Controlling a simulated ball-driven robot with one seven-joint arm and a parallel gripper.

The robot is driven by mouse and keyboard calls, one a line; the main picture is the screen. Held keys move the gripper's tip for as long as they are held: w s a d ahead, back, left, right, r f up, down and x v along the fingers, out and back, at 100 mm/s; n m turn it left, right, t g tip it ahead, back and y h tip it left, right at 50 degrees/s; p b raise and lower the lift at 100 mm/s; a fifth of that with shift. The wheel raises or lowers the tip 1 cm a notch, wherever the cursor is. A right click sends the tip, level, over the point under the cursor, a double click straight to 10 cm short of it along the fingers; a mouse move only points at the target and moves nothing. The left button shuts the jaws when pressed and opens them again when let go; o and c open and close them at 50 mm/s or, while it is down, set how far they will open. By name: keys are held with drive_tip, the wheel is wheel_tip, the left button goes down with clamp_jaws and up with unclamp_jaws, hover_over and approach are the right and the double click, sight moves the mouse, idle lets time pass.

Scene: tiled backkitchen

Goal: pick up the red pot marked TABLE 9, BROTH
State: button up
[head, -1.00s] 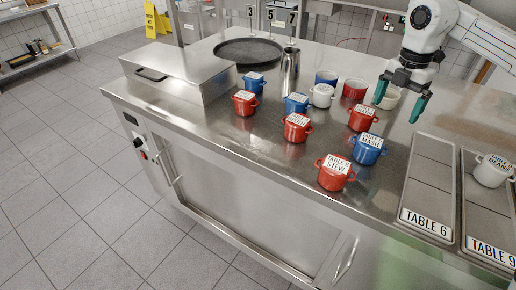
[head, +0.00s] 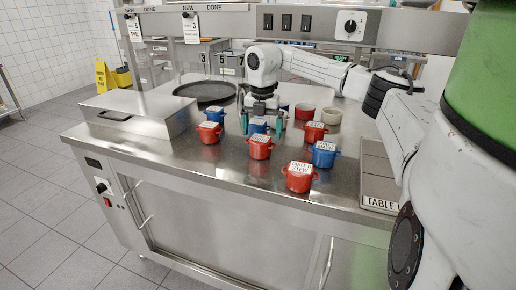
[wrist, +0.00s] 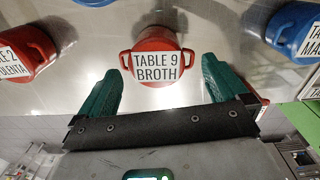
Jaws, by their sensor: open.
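The red pot marked TABLE 9 BROTH (wrist: 153,78) shows in the wrist view, straight ahead of my gripper (wrist: 160,72). It has a white label on top and a handle on each side. Its near part lies between the fingertips in that picture, and neither finger visibly touches it. In the head view, the middle red pot (head: 261,150) appears to be this one; its label is too small to read there. My gripper (head: 263,124) is open, pointing down over the pot group, with a blue pot (head: 258,127) showing between its fingers in the picture.
A red TABLE 2 POLENTA pot (wrist: 18,50) is at left and a blue pot (wrist: 296,28) at right. A red pot (head: 299,181) stands nearer the counter's front edge. A metal box (head: 143,116) and dark round pan (head: 205,92) occupy the left side.

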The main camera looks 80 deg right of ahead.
sight(260, 138)
drive_tip(key=shift+w+f, duration=0.2)
drive_tip(key=shift+f, duration=2.8)
drive_tip(key=c, duration=1.1)
drive_tip(key=shift+c, duration=0.6)
drive_tip(key=shift+r, duration=0.15)
